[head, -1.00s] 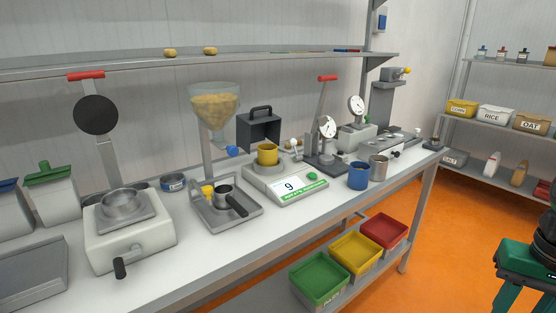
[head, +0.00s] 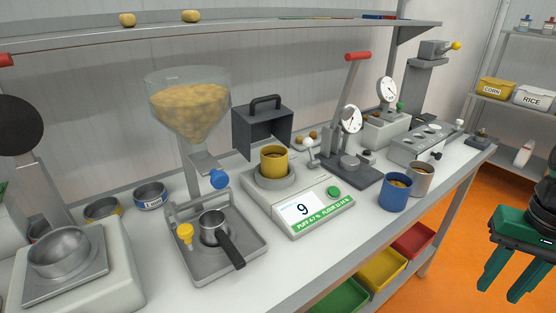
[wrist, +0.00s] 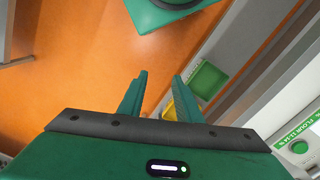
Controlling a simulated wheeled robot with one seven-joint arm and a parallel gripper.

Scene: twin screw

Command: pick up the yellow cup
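The yellow cup (head: 274,162) stands upright on the round pan of a white scale (head: 297,200) whose display reads 9. Something brownish shows inside the cup. My gripper (head: 502,289) is at the right edge of the head view, out over the orange floor in front of the bench, well apart from the cup. Its two green fingers (wrist: 158,98) are spread with nothing between them. The cup does not show in the wrist view.
A blue cup (head: 395,192) and a grey metal cup (head: 420,178) stand right of the scale. A hopper (head: 188,100) and tray (head: 247,250) are left. A dark box (head: 263,128) and a red-handled press (head: 350,130) stand behind. Coloured bins (head: 382,268) sit below the bench.

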